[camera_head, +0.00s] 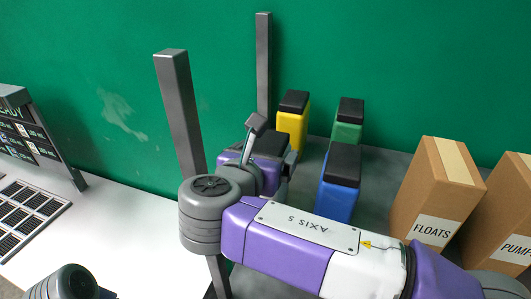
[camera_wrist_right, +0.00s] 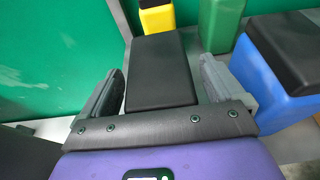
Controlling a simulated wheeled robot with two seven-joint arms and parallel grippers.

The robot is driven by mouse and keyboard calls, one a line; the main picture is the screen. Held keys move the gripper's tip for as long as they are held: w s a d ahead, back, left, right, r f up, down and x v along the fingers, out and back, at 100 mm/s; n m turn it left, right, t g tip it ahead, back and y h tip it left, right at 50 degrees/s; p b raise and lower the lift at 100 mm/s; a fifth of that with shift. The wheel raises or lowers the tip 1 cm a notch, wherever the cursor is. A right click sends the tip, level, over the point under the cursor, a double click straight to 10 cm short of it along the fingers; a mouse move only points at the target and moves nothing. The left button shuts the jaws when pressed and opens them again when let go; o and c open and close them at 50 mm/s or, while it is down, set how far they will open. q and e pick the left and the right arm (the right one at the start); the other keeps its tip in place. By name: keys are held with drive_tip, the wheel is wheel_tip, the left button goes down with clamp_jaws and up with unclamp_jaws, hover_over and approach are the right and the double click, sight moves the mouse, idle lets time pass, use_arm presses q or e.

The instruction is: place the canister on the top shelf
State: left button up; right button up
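A canister with a black lid (camera_head: 270,143) stands behind my right wrist in the head view; its body is mostly hidden, so its colour does not show. In the right wrist view its black lid (camera_wrist_right: 160,70) lies between the two grey fingers of my right gripper (camera_wrist_right: 162,88). My left gripper is not in view. No top shelf can be made out.
A yellow canister (camera_head: 290,132), a green canister (camera_head: 346,132) and a blue canister (camera_head: 338,200) stand close by on a grey surface. Cardboard boxes (camera_head: 430,185) stand right. Two grey posts (camera_head: 180,110) rise at the left, near a white table (camera_head: 120,230).

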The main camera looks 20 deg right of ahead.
drive_tip(key=shift+r, duration=0.3)
drive_tip(key=v, duration=1.2)
